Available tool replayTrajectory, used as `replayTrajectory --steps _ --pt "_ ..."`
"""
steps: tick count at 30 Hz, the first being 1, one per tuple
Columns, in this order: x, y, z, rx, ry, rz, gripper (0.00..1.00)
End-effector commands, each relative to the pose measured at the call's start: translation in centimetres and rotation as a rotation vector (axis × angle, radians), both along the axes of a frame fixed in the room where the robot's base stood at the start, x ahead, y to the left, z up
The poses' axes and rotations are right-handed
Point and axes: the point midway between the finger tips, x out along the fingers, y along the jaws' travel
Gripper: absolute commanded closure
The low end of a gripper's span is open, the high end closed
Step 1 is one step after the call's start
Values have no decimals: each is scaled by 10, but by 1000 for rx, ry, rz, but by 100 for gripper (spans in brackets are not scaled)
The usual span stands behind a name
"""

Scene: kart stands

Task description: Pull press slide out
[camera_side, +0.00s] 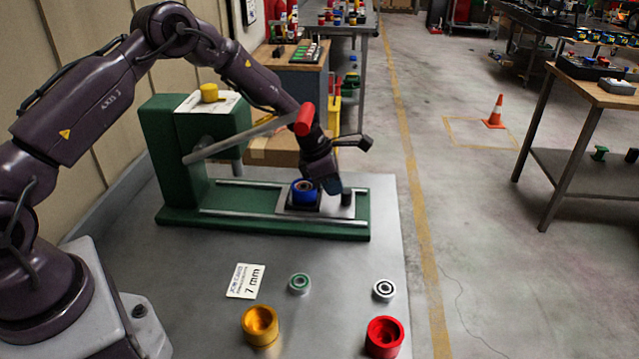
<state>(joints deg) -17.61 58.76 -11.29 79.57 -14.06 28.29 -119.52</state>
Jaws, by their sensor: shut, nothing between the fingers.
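The green press (160,150) stands on the grey table, with two metal rails (240,211) along its green base. The slide (284,208), a grey plate, sits on the rails toward their right end, clear of the press head. A blue cup-like part (300,197) stands on the slide. A black knob (347,197) stands upright at the slide's right end. My gripper (333,187) is shut and empty, pointing down just left of the knob, between it and the blue part. I cannot tell whether it touches the knob. My gripper hides part of the slide.
The press lever with its red handle (304,119) slants up close to my wrist. A yellow cup (260,322), a red cup (384,336), a green ring (299,283), a white-and-black ring (384,290) and a "7 mm" card (245,281) lie in front.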

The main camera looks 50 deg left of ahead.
Motion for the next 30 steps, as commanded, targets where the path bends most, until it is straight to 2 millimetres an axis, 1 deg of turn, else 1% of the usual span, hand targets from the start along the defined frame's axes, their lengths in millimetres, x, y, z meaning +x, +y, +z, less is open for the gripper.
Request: replayTrajectory --steps 3,12,15,17,27,30 --pt "5 -6 0 0 0 -1 100" --pt "5 -8 0 -3 0 -2 100" --pt "4 -7 4 -3 0 -3 100" --pt "2 -5 11 -1 -2 -2 100" --pt "-16 12 71 4 -5 1 100" --pt "-21 15 83 3 -4 2 100"
